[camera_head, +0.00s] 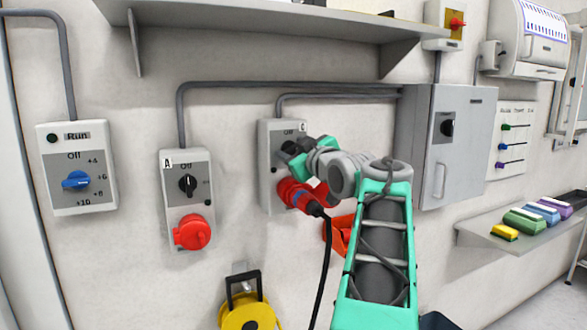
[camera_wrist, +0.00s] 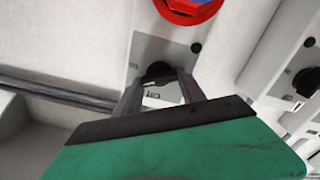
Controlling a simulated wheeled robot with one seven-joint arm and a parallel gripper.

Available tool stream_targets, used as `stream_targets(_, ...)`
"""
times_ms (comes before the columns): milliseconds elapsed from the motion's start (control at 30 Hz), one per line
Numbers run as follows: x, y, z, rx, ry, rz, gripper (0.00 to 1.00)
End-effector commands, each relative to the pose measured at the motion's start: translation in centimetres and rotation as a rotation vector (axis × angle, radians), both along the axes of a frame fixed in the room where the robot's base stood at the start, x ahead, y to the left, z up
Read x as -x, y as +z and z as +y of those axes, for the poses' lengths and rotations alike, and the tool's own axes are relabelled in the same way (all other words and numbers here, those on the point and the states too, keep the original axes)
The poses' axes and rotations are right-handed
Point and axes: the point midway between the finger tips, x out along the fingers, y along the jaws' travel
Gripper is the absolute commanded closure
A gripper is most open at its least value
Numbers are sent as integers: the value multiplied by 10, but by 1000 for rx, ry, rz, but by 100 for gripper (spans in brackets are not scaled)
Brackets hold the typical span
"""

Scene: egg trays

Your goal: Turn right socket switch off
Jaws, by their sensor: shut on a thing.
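The right socket (camera_head: 268,140) is a grey wall box with "Off" printed above its switch and a red plug (camera_head: 291,193) with a black cable in its lower part. My gripper (camera_head: 291,148) is at the switch and covers most of it in the head view. In the wrist view, my gripper (camera_wrist: 160,80) has its two dark fingers on either side of the black switch knob (camera_wrist: 157,71) and is shut on it. The red socket part (camera_wrist: 188,8) shows at the top edge there. The knob's exact turn angle cannot be told.
The left socket (camera_head: 170,203), marked A, has a black switch and a closed red cover. A box with a blue knob (camera_head: 76,181) is further left. A grey cabinet (camera_head: 460,150) stands close right of my arm. A shelf (camera_head: 270,14) juts out above.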

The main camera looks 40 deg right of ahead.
Motion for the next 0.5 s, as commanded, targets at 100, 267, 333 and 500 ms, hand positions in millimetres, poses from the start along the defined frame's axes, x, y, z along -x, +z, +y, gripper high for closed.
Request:
stream_targets(100,0,-8,0,105,0,30,93)
stream_targets(267,-1,-8,1,250,1,74,93)
stream_targets(333,-1,-7,1,314,1,92,93)
stream_targets(500,-1,-7,1,468,0,138,93)
